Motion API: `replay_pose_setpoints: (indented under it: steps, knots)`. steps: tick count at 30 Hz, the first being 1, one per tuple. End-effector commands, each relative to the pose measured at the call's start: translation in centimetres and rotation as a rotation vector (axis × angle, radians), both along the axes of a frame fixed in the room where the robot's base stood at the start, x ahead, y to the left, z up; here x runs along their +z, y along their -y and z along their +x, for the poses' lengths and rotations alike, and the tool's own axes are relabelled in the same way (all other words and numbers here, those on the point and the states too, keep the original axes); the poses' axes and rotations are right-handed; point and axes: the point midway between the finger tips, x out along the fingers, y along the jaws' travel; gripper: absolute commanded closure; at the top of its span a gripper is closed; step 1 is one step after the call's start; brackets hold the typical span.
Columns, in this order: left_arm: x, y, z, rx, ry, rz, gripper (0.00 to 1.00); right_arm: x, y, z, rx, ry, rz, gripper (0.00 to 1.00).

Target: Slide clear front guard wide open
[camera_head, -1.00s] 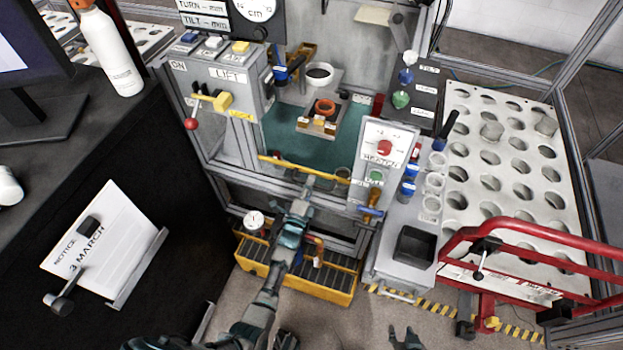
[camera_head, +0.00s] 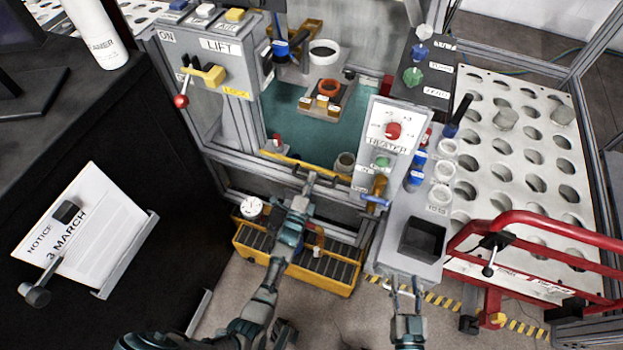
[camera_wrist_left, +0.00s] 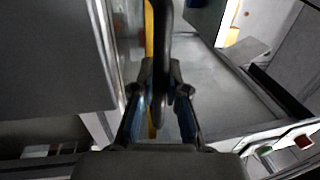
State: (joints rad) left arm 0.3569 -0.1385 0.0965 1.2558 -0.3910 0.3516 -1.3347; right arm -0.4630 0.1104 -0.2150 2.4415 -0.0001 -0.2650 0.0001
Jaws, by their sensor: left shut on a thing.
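The clear front guard is hard to make out in the head view; its yellow edge strip (camera_head: 286,160) runs across the lower front of the machine opening. The strip also shows upright in the left wrist view (camera_wrist_left: 150,40). My left gripper (camera_head: 308,188) is at the front of this strip. In the left wrist view its fingers (camera_wrist_left: 160,85) are shut on a dark curved handle (camera_wrist_left: 163,45) beside the strip. In the head view the gripper largely hides the handle. My right gripper (camera_head: 405,285) is open and empty, low in front of the grey control block.
The heater box (camera_head: 388,135) stands just right of the opening, with a yellow and blue valve (camera_head: 376,200) below. The lift box with its red-knobbed lever (camera_head: 181,100) stands left. A yellow step (camera_head: 300,270) lies below. A red rail (camera_head: 530,225) borders the right.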

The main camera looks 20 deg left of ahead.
Motion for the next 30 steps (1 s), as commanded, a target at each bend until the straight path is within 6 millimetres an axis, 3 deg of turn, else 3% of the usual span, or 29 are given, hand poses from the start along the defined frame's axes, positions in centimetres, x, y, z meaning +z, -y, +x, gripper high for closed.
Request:
replay_pose_setpoints:
  steps: [3,4,7,19,30]
  knots:
    - [0.0,0.3,0.0,-0.005,0.001,-0.001,1.0,-0.1,0.0,0.1,0.0,-0.002,0.0,0.6]
    - [0.0,0.3,0.0,-0.005,0.001,-0.001,0.85,-0.1,0.0,0.1,0.0,-0.003,-0.001,0.6]
    - [0.0,0.3,0.0,-0.004,0.001,0.0,0.61,-0.1,0.0,0.1,0.0,-0.003,-0.001,0.6]
    - [-0.3,0.0,-0.8,-0.001,-0.001,0.0,0.61,-0.1,0.0,0.0,0.0,-0.004,-0.002,0.6]
    - [-1.7,-0.1,-8.3,-0.002,-0.002,0.0,0.61,-0.1,0.0,0.0,0.0,-0.003,-0.002,0.6]
